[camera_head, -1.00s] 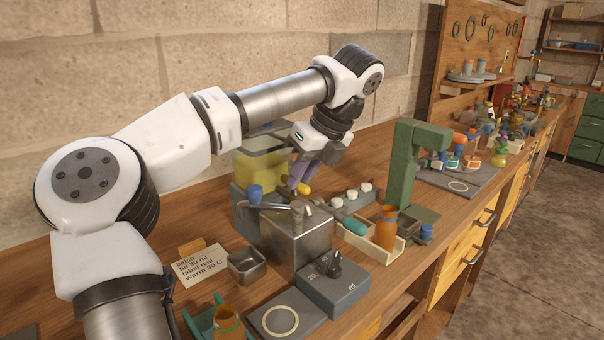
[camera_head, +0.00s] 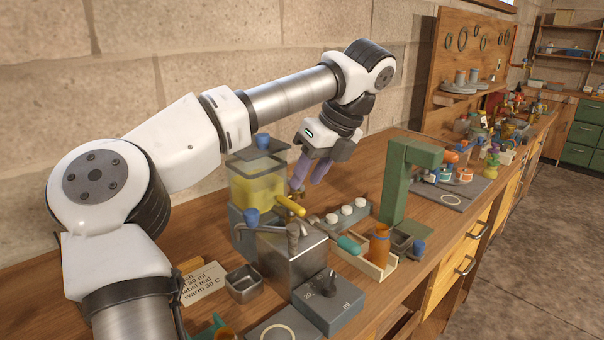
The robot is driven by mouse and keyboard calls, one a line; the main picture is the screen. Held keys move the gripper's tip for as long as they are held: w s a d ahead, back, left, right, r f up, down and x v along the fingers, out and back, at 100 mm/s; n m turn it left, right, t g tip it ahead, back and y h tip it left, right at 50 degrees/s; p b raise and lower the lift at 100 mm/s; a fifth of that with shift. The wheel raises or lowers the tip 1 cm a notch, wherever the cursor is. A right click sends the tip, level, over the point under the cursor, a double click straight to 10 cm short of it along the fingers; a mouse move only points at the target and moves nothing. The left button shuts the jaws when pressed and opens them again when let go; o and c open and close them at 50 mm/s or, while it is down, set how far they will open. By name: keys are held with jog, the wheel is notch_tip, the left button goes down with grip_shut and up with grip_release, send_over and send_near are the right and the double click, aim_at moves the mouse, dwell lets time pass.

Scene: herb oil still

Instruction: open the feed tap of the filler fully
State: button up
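The filler has a clear tank of yellow liquid (camera_head: 257,190) on a grey body, with a dark lid (camera_head: 262,143). The feed tap's yellow handle (camera_head: 290,205) sticks out from beside the tank toward the lower right, above the steel box (camera_head: 293,257). A small brass-coloured piece shows just behind the handle. My gripper (camera_head: 308,184) points down behind and above the handle. Its two purple fingers are spread with a gap between them and nothing visible in it. The fingers look clear of the handle. How far the tap is open cannot be told.
A green post (camera_head: 398,185) stands right of my gripper. White-capped jars (camera_head: 346,211) sit in a grey rack between them. A tray (camera_head: 377,268) holds an orange bottle (camera_head: 380,245) and a teal piece.

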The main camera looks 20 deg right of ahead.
jog(key=p+v, duration=0.7)
jog(key=v, duration=0.1)
